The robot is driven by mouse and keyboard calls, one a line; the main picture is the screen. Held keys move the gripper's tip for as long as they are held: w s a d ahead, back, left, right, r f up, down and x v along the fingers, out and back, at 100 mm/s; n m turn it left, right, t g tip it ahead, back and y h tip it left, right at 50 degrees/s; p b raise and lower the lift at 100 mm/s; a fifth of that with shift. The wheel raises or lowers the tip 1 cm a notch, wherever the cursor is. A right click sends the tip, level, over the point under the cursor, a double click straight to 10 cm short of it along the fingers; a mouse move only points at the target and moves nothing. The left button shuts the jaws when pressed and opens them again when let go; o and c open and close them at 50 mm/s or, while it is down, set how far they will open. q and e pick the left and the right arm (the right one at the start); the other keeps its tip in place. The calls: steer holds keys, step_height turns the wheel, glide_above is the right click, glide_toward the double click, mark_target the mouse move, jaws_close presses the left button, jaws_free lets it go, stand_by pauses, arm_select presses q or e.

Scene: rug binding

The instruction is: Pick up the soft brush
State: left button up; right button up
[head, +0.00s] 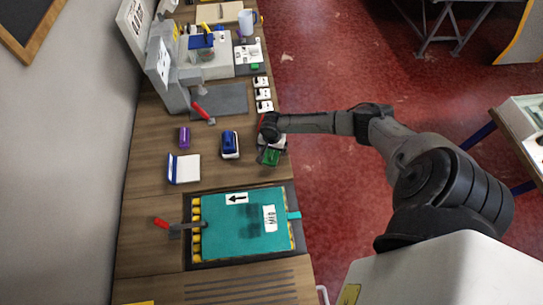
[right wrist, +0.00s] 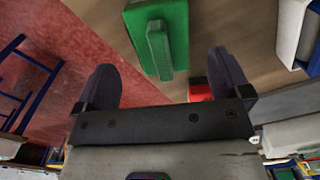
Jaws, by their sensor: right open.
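A green block (head: 271,157) with a raised bar on top lies at the right edge of the wooden bench; its look fits a brush, but bristles are not visible. It also shows in the right wrist view (right wrist: 178,38), ahead of my gripper. A blue-topped block (head: 230,143) on a white base lies to its left. I cannot tell for sure which is the soft brush. My right gripper (right wrist: 165,82) is open and empty, with its two dark fingers spread apart and the green block beyond them. In the head view my right gripper (head: 268,138) hangs just behind the green block.
A teal mat (head: 225,235) in a dark frame lies nearer, with a red-handled tool (head: 163,223) at its left. A white-and-blue pad (head: 184,169), a purple item (head: 184,135) and a grey machine (head: 170,70) stand left. Red floor lies right of the bench.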

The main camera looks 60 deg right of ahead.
mark_target(272, 152)
steer(key=shift+w+f, duration=0.1)
steer(key=shift+f, duration=2.2)
steer(key=c, duration=1.2)
steer(key=shift+o, duration=0.2)
steer(key=shift+r, duration=0.15)
steer(key=shift+r, duration=0.55)
step_height(272, 152, up, 3)
steer(key=shift+f, duration=0.1)
steer(key=s+d+r, duration=0.1)
steer(key=s+r, duration=0.2)
steer(key=s, duration=0.2)
steer(key=s+d+r+p, duration=0.1)
steer(key=s+r, duration=0.3)
steer(key=s, duration=0.2)
steer(key=shift+s, duration=0.25)
